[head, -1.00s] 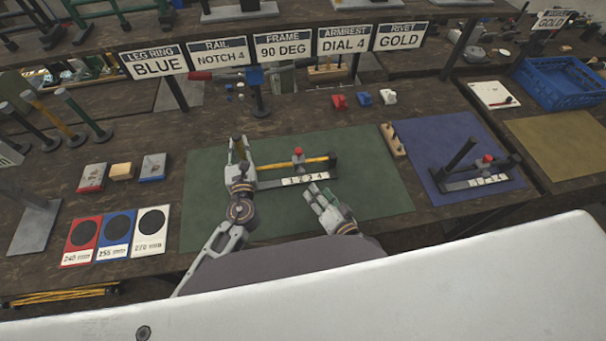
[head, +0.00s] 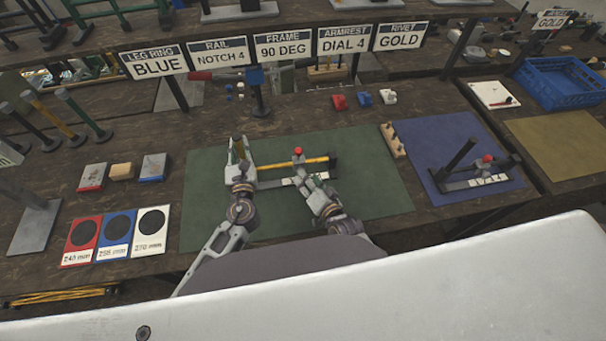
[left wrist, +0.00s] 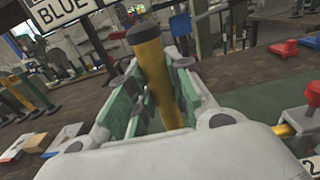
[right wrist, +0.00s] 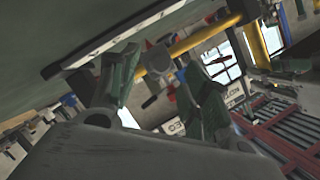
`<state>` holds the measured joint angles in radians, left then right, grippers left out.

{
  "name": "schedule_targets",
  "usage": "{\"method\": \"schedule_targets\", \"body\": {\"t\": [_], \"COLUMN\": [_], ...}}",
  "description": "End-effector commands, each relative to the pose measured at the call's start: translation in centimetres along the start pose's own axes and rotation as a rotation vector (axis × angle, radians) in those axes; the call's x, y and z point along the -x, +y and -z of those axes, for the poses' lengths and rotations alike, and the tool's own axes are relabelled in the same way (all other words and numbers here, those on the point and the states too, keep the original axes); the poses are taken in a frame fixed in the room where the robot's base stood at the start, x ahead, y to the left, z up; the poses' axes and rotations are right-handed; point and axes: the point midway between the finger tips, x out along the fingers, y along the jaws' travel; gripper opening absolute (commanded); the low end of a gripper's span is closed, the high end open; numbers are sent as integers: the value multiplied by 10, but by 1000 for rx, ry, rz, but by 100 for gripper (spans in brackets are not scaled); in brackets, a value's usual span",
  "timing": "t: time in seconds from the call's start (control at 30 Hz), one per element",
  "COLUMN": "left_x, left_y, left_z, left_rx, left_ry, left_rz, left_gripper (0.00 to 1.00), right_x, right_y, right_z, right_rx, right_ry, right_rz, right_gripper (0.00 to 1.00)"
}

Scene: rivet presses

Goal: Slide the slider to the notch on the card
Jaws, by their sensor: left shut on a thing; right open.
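The rail frame lies on the green mat (head: 375,185), with a yellow rail (head: 274,165) and a white numbered strip (head: 283,183) along its front. The slider (head: 298,159), with a red knob, sits part-way along the rail. My right gripper covers part of the strip, so its notch is unclear. The card (head: 218,52) reads RAIL NOTCH 4. My left gripper (head: 239,152) is shut on the yellow post (left wrist: 155,75) with a black cap at the frame's left end. My right gripper (head: 307,176) is open just in front of the slider; its fingers straddle the grey slider body (right wrist: 157,60) in the right wrist view.
A dark upright (head: 334,163) stands at the rail's right end. A second rail frame (head: 475,182) sits on the blue mat (head: 420,140) at right, beside a wooden peg block (head: 392,139). Signs stand behind. The mat's right part is clear.

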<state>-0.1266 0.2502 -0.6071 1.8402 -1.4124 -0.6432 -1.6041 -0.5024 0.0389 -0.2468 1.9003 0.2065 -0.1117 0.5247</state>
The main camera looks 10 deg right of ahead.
Motion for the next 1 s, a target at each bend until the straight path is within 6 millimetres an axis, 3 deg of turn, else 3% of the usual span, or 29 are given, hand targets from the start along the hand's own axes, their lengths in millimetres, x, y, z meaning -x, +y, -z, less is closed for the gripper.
{"method": "schedule_targets", "body": {"t": [0.5, 0.93, 1.0], "left_x": [0, 0, 0], "left_y": [0, 0, 0], "left_z": [0, 0, 0], "left_rx": [1, 1, 1], "left_ry": [1, 1, 1], "left_rz": [-1, -1, -1], "left_gripper": [0, 0, 0], "right_x": [-36, -38, -38], "right_y": [0, 0, 0], "right_z": [0, 0, 0], "right_rx": [0, 0, 0], "right_ry": [0, -1, -1], "right_rz": [1, 0, 0], "right_gripper": [47, 47, 38]}}
